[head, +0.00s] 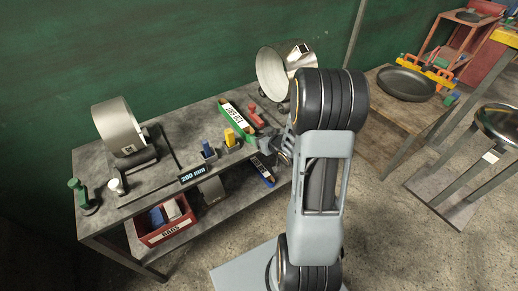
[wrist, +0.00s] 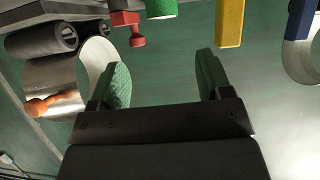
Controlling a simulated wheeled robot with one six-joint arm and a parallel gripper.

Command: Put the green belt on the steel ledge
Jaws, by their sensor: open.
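The green belt (head: 236,117) has a white label and lies on the grey bench top near its back edge in the head view. In the wrist view a green piece with a pale rim (wrist: 160,8), seemingly the belt, is cut off by the top edge. My gripper (wrist: 163,72) is open with its green-padded fingers apart and nothing between them. In the head view it is mostly hidden by my arm, near the bench's right end. I cannot tell which grey surface is the steel ledge; a lower shelf (head: 228,198) runs under the bench top.
A steel drum (head: 272,74) stands at the bench's back right; a steel band (head: 117,127) stands at the left. Yellow (head: 229,138) and blue (head: 208,149) blocks and a red clamp (head: 256,116) are close to the belt. A red bin (head: 163,232) and a blue-labelled piece (head: 263,172) are low down.

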